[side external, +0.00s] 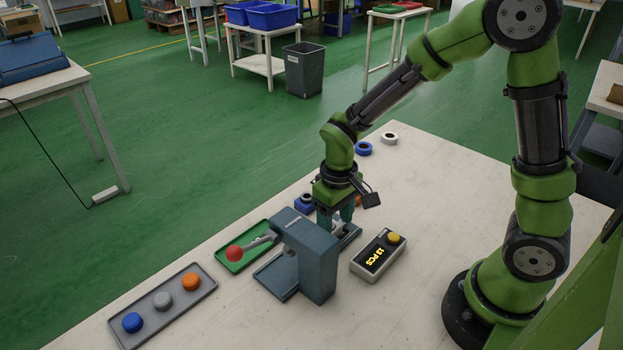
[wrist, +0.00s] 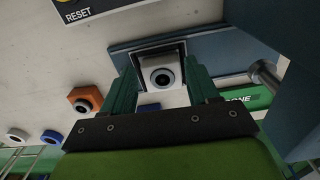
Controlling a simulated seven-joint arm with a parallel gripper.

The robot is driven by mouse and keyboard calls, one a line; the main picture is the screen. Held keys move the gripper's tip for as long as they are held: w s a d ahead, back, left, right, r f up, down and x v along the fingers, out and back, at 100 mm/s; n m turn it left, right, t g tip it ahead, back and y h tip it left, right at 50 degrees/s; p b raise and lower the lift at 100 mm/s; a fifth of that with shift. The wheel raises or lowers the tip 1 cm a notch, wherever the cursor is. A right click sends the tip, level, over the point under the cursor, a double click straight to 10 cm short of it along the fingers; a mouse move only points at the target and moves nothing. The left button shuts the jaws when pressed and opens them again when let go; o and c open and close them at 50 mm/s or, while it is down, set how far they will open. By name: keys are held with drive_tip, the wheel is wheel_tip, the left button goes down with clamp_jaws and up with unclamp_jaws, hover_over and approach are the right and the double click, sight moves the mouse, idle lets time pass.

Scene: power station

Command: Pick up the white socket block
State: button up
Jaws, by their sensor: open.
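The white socket block (wrist: 161,76), with a dark round hole in its face, sits in the metal nest of the blue-grey press (wrist: 212,45) in the wrist view. My gripper (wrist: 164,84) is open, with one teal finger on each side of the block; I cannot tell whether they touch it.
The press lever ends in a red ball (side external: 234,253). A counter box (side external: 378,254) stands right of the press. A tray (side external: 165,305) with blue, grey and orange caps lies front left. An orange block (wrist: 85,97) and a blue block (side external: 304,203) are near my gripper.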

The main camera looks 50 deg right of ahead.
wheel_tip(320, 180, down, 2)
drive_tip(key=shift+f, duration=0.2)
drive_tip(key=shift+r, duration=0.1)
drive_tip(key=c, duration=0.8)
